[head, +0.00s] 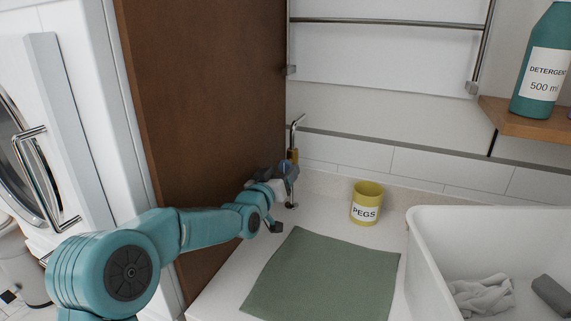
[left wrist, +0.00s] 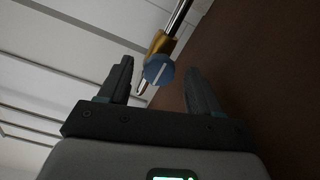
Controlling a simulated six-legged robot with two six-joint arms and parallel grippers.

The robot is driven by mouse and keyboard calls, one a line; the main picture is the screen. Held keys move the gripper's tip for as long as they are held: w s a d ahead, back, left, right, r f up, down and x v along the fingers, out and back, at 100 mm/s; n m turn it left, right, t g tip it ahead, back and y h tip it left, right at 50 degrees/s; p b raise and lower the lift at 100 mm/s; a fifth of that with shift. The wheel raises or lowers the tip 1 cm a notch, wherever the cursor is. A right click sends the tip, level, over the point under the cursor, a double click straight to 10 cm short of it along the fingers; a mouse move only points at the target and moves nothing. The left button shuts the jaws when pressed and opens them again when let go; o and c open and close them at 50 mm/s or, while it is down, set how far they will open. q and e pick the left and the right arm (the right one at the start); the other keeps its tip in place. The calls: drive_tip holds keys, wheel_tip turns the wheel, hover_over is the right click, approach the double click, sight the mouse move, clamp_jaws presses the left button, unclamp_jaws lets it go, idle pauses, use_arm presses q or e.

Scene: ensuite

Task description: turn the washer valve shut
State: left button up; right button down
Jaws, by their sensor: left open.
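The washer valve has a brass body (head: 293,155) on a thin upright metal pipe beside the brown panel in the head view. My left gripper (head: 286,173) is at the valve and hides much of it there. In the left wrist view the valve shows a round blue knob (left wrist: 158,70) with a white line, in front of the brass body (left wrist: 161,43). The line slants roughly along the pipe. My open left gripper (left wrist: 160,77) has one finger on each side of the knob in the picture. I cannot tell whether either finger touches it. My right gripper is out of view.
A tall brown panel (head: 205,100) stands close on the left of the valve. A yellow PEGS cup (head: 366,203) and a green mat (head: 322,278) lie to the right on the counter. A white basin (head: 425,235) holds cloths. A detergent bottle (head: 541,75) stands on a shelf.

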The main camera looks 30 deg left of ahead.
sight(284, 170)
use_arm(q)
drive_tip(key=shift+w, duration=1.45)
drive_tip(key=c, duration=1)
drive_tip(key=shift+c, duration=0.2)
